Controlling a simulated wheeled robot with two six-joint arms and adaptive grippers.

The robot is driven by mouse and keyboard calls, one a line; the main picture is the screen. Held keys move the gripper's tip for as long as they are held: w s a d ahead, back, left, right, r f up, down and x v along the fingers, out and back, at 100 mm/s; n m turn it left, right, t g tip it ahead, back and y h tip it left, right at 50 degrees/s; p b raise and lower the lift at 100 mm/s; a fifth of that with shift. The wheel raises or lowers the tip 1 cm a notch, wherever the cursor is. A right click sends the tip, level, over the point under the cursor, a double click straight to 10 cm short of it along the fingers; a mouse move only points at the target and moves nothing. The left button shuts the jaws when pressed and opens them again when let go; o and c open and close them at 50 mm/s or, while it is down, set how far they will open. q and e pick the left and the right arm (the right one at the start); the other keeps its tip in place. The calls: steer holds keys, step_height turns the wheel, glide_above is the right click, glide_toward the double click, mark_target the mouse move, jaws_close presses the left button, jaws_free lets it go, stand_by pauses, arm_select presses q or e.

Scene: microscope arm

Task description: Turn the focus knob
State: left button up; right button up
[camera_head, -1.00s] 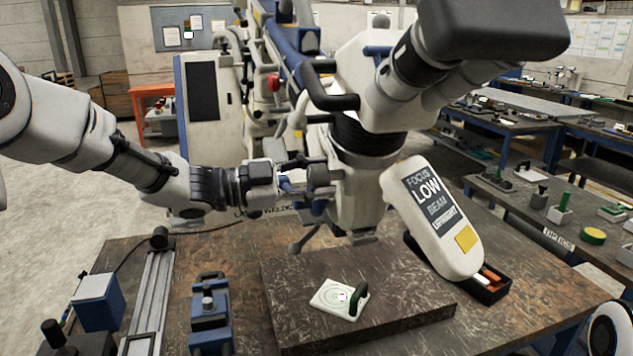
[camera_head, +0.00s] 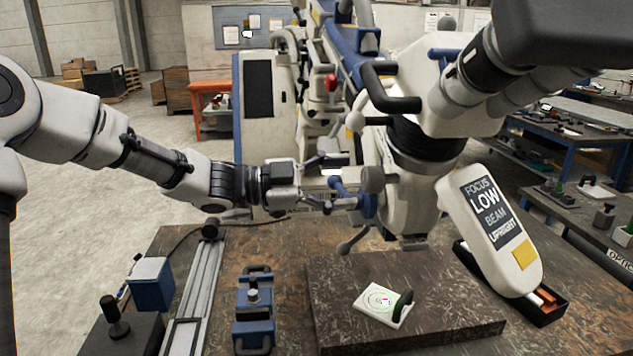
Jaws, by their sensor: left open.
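The large white and blue microscope (camera_head: 405,205) stands over the bench, with a display panel (camera_head: 491,232) reading "FOCUS LOW BEAM UPRIGHT". A round grey knob (camera_head: 373,180) with blue parts beside it is on the microscope's left side. I cannot tell for sure that it is the focus knob. My left gripper (camera_head: 338,187) is open, just left of this knob, with its fingers pointing right. Its fingertips overlap the blue parts in the picture, so I cannot tell whether they touch.
A dark slab (camera_head: 340,290) under the microscope bears a white plate (camera_head: 383,303) with a green part. A blue clamp (camera_head: 254,312), a metal rail (camera_head: 196,285) and a blue box (camera_head: 151,284) stand left on the bench. A dark tray (camera_head: 540,308) is at right.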

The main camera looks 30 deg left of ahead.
arm_select(q)
steer(key=v, duration=0.6)
steer(key=shift+s+a, duration=0.2)
steer(key=shift+a, duration=0.05)
